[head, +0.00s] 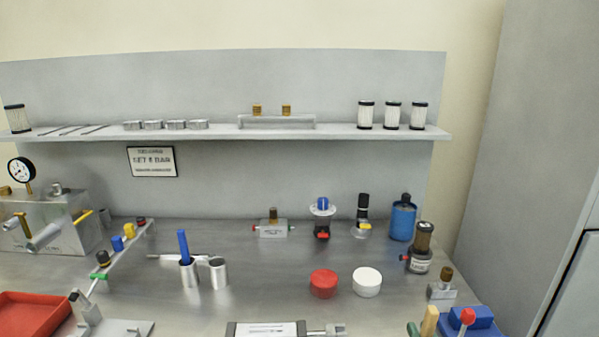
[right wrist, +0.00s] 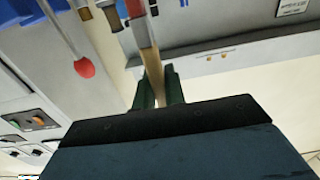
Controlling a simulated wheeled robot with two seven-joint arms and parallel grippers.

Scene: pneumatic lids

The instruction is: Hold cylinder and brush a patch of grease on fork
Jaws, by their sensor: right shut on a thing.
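A grey cylinder (head: 266,330) with a white label lies at the bottom edge of the head view, partly cut off. A rod leads right from it to a small fork-like end (head: 338,329); I cannot make out grease on it. My right gripper (right wrist: 157,88) is shut on the tan handle of a brush (right wrist: 152,65) in the right wrist view. The brush's far end points away from the gripper. A tan handle, apparently the same brush (head: 429,322), shows at the bottom right of the head view. My left gripper is not in view.
Two silver pots (head: 219,273) stand left of centre, one with a blue stick (head: 183,245). A red cap (head: 324,284) and white cap (head: 367,282) lie centrally. A blue fixture (head: 480,318) with a red-knobbed lever (head: 467,315) is beside the brush. A shelf (head: 340,131) runs behind.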

